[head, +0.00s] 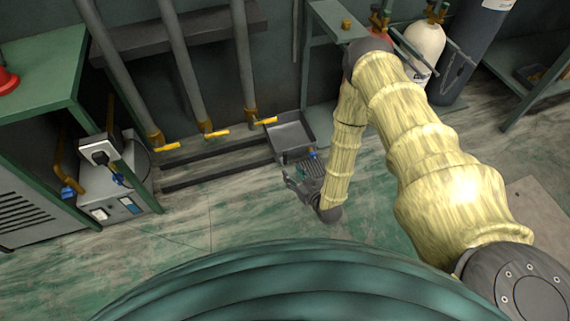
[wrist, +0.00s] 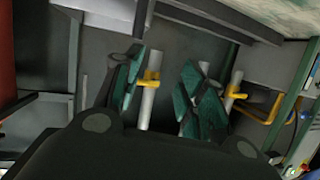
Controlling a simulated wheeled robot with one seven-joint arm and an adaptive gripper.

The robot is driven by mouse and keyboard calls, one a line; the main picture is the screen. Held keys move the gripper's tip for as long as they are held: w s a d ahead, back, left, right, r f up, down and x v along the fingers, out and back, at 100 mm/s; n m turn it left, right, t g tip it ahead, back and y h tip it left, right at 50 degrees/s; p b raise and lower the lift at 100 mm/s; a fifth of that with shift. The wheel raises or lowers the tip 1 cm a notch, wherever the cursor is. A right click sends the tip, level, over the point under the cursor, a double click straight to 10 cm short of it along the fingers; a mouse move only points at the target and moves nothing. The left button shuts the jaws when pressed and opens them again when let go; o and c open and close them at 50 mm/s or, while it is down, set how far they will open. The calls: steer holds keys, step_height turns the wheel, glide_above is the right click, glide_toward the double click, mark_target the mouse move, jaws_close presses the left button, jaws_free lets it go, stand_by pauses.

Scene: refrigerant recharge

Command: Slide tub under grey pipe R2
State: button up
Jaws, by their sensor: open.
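The grey square tub (head: 291,133) sits on the floor at the wall, just right of the rightmost grey pipe's (head: 243,60) lower end. Two more grey pipes (head: 180,65) and (head: 130,85) stand to its left. All three end low down in brass valves with yellow handles. I cannot read which one is R2. My gripper (head: 298,172) is low, just in front of the tub, and its far side is hard to make out. In the wrist view my gripper (wrist: 163,88) has its teal fingers spread, with a pipe and yellow valve (wrist: 150,82) behind the gap. Nothing is seen held.
Dark rails (head: 215,160) run along the floor below the pipes. A green bench (head: 45,90) with a grey unit (head: 120,190) is at left. The floor left of my gripper is clear.

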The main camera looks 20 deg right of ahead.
mark_target(286, 157)
steer(key=w+d+f+t+b, duration=0.3)
steer(key=w+f+t+b, duration=0.1)
steer(key=f+b, duration=0.35)
steer(key=shift+n, duration=0.3)
steer(key=b+x, duration=0.4)
steer(key=x, duration=0.7)
steer(key=shift+d+r, duration=0.1)
steer(key=shift+r, duration=0.05)
jaws_close()
